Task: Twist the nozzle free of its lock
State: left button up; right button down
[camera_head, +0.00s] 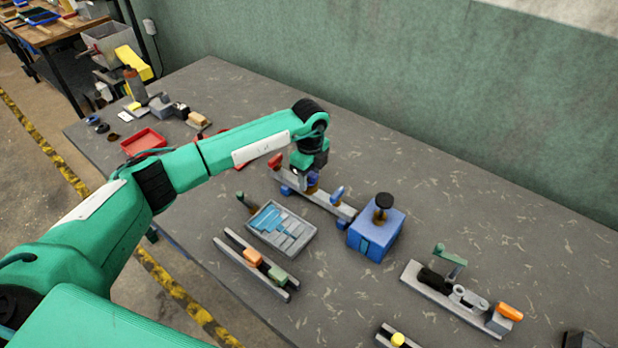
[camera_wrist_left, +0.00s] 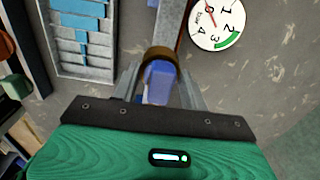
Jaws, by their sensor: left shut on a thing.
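My left gripper (camera_head: 308,174) points down over the left part of a grey bar (camera_head: 330,202) on the table. In the left wrist view its two grey fingers stand on either side of a blue piece (camera_wrist_left: 159,78) with a brown ring, which looks like the nozzle. The gripper is shut on this piece, which sits at the bar. The gripper and wrist partly hide it in the head view. Whether its lock is engaged I cannot tell. My right gripper is not in view.
A blue box (camera_head: 375,233) with a black knob stands at the bar's right end. A grey tray (camera_head: 307,240) of blue pieces lies in front. A round dial (camera_wrist_left: 215,24) is close to the fingers. The table's right rear is clear.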

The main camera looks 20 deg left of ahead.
pick_arm(q)
jog(key=shift+r+n+p, duration=0.1)
jog(key=shift+n+p, duration=0.45)
jog(key=shift+n, duration=0.65)
jog(key=shift+n+p, duration=0.85)
jog(key=shift+n, duration=1.05)
jog(key=shift+r+n+p, duration=0.15)
jog(key=shift+n+p, duration=0.5)
jog(key=shift+n, duration=0.35)
jog(key=shift+w+d+n+p, duration=0.1)
jog(key=shift+n+p, duration=0.9)
jog(key=shift+n, duration=1.1)
jog(key=shift+f, duration=0.2)
jog(key=shift+f, duration=0.1)
